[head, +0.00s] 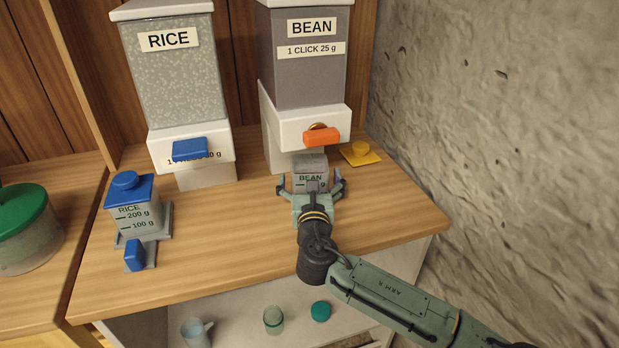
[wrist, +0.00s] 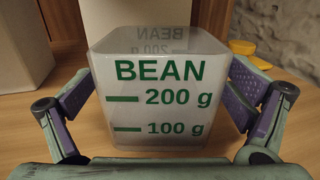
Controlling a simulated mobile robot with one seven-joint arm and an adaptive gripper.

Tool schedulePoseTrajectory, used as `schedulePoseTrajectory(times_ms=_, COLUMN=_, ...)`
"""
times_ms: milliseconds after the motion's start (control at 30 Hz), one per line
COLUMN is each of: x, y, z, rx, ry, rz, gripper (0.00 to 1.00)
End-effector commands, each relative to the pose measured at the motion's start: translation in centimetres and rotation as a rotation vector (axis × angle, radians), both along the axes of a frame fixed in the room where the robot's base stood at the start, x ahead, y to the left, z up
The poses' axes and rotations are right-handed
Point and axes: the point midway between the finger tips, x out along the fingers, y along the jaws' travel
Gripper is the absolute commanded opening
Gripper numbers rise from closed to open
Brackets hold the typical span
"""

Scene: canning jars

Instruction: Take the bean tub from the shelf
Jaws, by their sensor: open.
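The bean tub (head: 311,164) stands upright on the wooden shelf in front of the bean dispenser (head: 308,75), near its spout. In the wrist view the tub (wrist: 160,105) is clear, open at the top, with green BEAN, 200 g and 100 g marks. I see no beans in it. My gripper (head: 311,186) is open, with one finger on each side of the tub. In the wrist view a gap shows at the right finger; I cannot tell whether the left finger (wrist: 75,95) touches. The tub's lower front is partly hidden by my gripper in the head view.
A yellow lid (head: 360,153) lies right of the bean dispenser, near the rough wall (head: 500,110). The rice dispenser (head: 172,75) and a blue-lidded rice tub (head: 138,215) stand left. A green-lidded jar (head: 28,235) is far left. The shelf between rice tub and gripper is clear.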

Motion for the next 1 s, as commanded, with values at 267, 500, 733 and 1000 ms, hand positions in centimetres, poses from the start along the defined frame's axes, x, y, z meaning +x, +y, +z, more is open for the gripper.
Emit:
schedulePoseTrajectory(times_ms=267, x=1.33, y=0.09, z=-0.05, rx=0.001, ry=0.0, rz=0.001, gripper=0.97)
schedulePoseTrajectory(times_ms=500, x=1.29, y=0.08, z=-0.03, rx=0.001, ry=0.0, rz=0.001, gripper=0.87)
schedulePoseTrajectory(times_ms=733, x=1.28, y=0.07, z=-0.02, rx=0.001, ry=0.0, rz=0.001, gripper=0.72)
schedulePoseTrajectory(times_ms=1000, x=1.28, y=0.07, z=-0.02, rx=0.001, ry=0.0, rz=0.001, gripper=0.54)
